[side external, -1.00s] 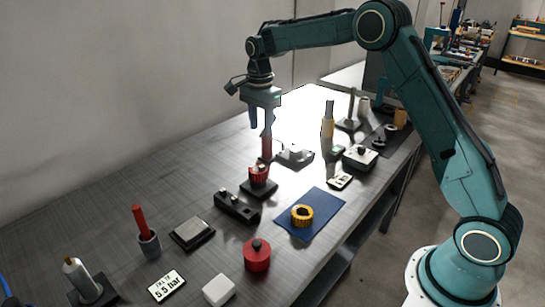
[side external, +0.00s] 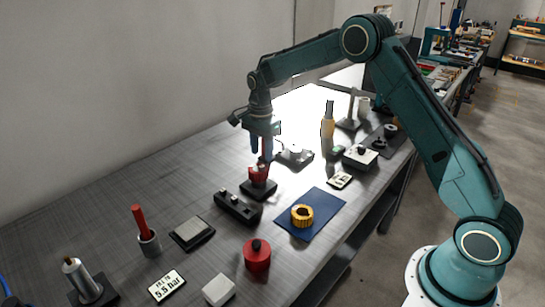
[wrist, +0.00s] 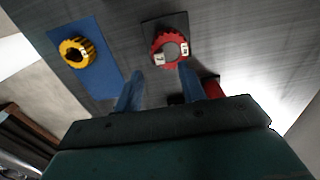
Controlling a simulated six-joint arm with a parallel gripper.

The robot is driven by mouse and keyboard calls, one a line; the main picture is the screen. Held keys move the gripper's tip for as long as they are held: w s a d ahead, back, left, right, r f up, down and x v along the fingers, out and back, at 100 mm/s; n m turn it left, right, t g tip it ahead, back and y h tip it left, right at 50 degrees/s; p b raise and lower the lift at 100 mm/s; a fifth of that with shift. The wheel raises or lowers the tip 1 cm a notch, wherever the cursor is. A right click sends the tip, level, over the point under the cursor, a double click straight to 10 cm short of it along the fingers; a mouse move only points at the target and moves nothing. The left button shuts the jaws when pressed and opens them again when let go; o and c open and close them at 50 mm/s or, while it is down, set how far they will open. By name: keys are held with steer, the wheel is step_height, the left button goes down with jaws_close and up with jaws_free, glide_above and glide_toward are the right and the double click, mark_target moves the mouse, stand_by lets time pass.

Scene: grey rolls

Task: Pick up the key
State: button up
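I cannot make out a thing that is plainly a key. My gripper (side external: 265,148) points down with its two blue fingers apart. In the wrist view my gripper (wrist: 161,72) is open, with nothing between the fingertips. A red toothed ring (side external: 259,176) sits on a black base (side external: 256,191), just below and in front of the fingers. The red ring also shows ahead of the fingertips in the wrist view (wrist: 158,56), with white labels. A red thing behind it is partly hidden by the gripper; in the wrist view a red and black thing (wrist: 212,88) lies beside the right finger.
A yellow toothed ring (side external: 301,209) lies on a blue mat (side external: 325,205). A black block (side external: 237,208), a red round pot (side external: 257,262) and a pressure display (side external: 167,286) stand nearer. A tall bottle (side external: 328,125) stands behind.

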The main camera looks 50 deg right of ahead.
mark_target(263, 165)
steer(key=shift+d+f, duration=0.15)
steer(key=shift+f, duration=2.35)
jaws_close()
